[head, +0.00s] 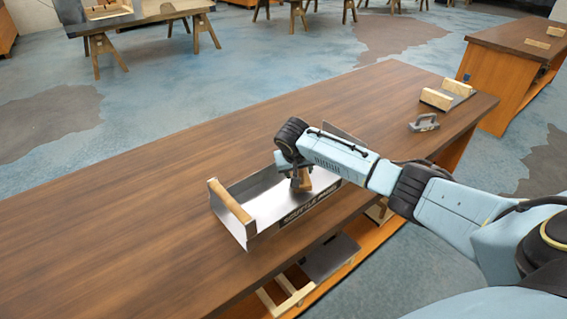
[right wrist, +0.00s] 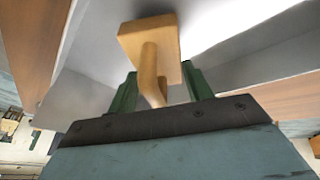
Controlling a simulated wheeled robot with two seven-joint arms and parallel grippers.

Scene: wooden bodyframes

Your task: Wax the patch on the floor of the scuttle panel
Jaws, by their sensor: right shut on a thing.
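The scuttle panel (head: 262,205) is a shallow grey metal tray with wooden end pieces and a dark lettered label on its front side. It lies on the brown workbench. My right gripper (head: 301,180) is inside its right part. In the right wrist view my right gripper (right wrist: 160,92) is shut on the handle of a wooden block tool (right wrist: 150,40), its green fingers on either side. The block is at the grey panel floor (right wrist: 225,55); I cannot tell whether it touches. I cannot make out the patch. My left gripper is not in view.
The workbench (head: 120,215) is clear to the left. A grey handled tool (head: 424,122) and a metal piece with wooden blocks (head: 447,94) lie at its far right. A lower shelf (head: 330,258) holds more parts. Other benches stand behind.

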